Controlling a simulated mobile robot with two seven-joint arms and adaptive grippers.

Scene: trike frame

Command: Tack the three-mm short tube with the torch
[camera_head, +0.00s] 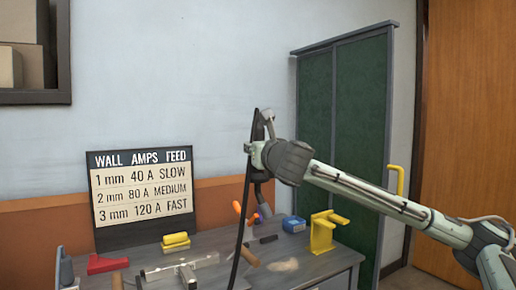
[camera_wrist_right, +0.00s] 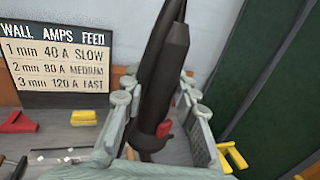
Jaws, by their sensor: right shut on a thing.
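My right gripper (camera_head: 264,160) is raised over the back of the workbench, its arm coming in from the right. In the wrist view, the right gripper (camera_wrist_right: 160,118) is shut on the torch (camera_wrist_right: 170,62), a black body with a red trigger (camera_wrist_right: 164,129). The torch stands nearly upright between the fingers; its lower end is partly hidden. A black cable (camera_head: 243,215) hangs by the gripper in the head view. A pale bar-like piece (camera_head: 168,268) lies at the bench front; I cannot tell whether it is the three-mm short tube. My left gripper is not in view.
A sign (camera_head: 142,196) on wall, amps and feed reads 3 mm, 120 A, fast. On the bench (camera_head: 225,240) are a red piece (camera_head: 106,264), yellow block (camera_head: 175,242), blue box (camera_head: 293,224) and yellow stand (camera_head: 323,233). A green cabinet (camera_head: 345,130) stands behind.

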